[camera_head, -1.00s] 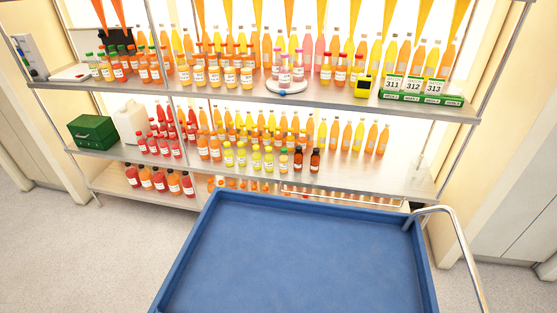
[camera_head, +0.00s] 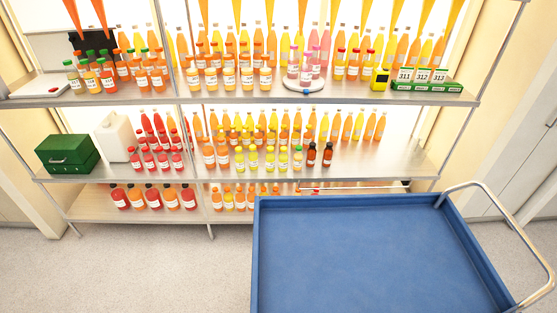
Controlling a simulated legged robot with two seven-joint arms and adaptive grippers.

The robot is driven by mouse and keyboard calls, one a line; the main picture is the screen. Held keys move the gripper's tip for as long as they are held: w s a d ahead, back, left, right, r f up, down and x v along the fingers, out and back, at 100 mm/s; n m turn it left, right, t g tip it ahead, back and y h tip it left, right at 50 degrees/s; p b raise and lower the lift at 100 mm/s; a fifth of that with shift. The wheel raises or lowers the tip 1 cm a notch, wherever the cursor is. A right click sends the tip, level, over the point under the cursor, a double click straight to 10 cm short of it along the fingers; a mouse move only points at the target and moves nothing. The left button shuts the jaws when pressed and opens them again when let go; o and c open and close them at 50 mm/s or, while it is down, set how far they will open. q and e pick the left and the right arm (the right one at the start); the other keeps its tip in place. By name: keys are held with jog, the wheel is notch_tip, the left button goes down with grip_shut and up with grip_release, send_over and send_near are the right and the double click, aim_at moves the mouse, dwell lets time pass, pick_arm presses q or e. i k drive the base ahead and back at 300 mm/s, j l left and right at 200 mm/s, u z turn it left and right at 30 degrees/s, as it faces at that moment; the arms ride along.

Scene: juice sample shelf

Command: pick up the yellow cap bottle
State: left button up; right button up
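Several small bottles with yellow or yellow-green caps (camera_head: 254,158) stand in a row at the front of the middle shelf (camera_head: 370,160), each with yellow juice and a white label. A similar bottle with a green cap (camera_head: 297,157) stands at the right of that row. Cap colours are small and hard to tell apart on the upper shelf, where a front row of labelled orange bottles (camera_head: 229,78) stands. Neither of my grippers is in view.
A blue cart (camera_head: 370,265) with a metal handle (camera_head: 525,240) stands before the right half of the shelves. A green box (camera_head: 67,153) and white jug (camera_head: 115,135) are on the middle shelf. Red bottles (camera_head: 152,196) stand below. The floor (camera_head: 150,265) left of the cart is clear.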

aim_at(283, 155)
jog(key=j+z, duration=0.4)
jog(key=j, duration=0.6)
jog(key=k+j+z, duration=0.1)
jog(key=j+z, duration=0.35)
jog(key=j, duration=0.5)
jog(key=i+j+z, duration=0.1)
jog(key=j+z, duration=0.2)
jog(key=i+j+z, duration=0.1)
jog(key=j+z, duration=0.15)
jog(key=j, duration=0.3)
